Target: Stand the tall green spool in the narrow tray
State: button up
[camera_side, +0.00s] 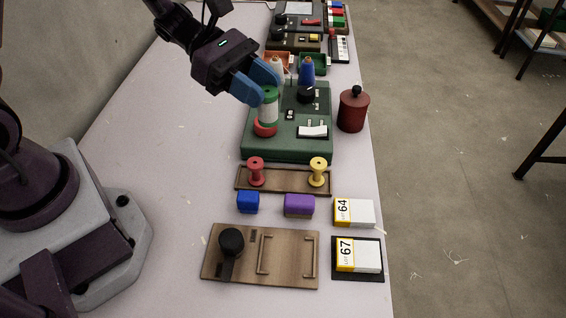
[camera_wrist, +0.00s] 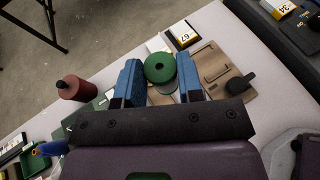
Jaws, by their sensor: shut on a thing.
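The tall green spool (camera_side: 268,107), with green ends and a pale middle, is upright between the blue fingers of my gripper (camera_side: 260,88). My gripper is shut on its upper part. In the wrist view, the spool's round green top (camera_wrist: 160,68) shows between the two fingertips (camera_wrist: 159,80). In the side view, the spool appears over a red round part of the green panel; I cannot tell how large any gap is. The narrow brown tray (camera_side: 288,181) lies in front of the panel. A red spool (camera_side: 256,171) stands at its left and a yellow spool (camera_side: 318,171) at its right, with free room between them.
The green panel (camera_side: 290,145) carries a black knob and switches. A dark red canister (camera_side: 352,109) stands to its right. Blue (camera_side: 248,202) and purple (camera_side: 299,205) blocks lie before the tray. A wooden board (camera_side: 285,258) with handles and label boxes (camera_side: 354,213) are nearer.

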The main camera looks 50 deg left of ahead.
jog(key=s+a+f+m+g+y, duration=0.3)
jog(key=s+f+m+g+y, duration=0.25)
jog(key=m+g+y, duration=0.5)
jog(key=s+a+f+m+g+y, duration=0.3)
jog(key=s+f+m+g+y, duration=0.3)
jog(key=m, duration=0.7)
jog(key=w+a+r+m+t+y, duration=0.1)
jog(key=w+a+m+t+y, duration=0.25)
jog(key=m+t+y, duration=0.45)
jog(key=m+t+h, duration=0.9)
jog(key=m+t, duration=0.9)
jog(key=m, duration=0.6)
send_over(294, 186)
notch_tip(294, 186, down, 4)
jog(key=shift+f, duration=1.85)
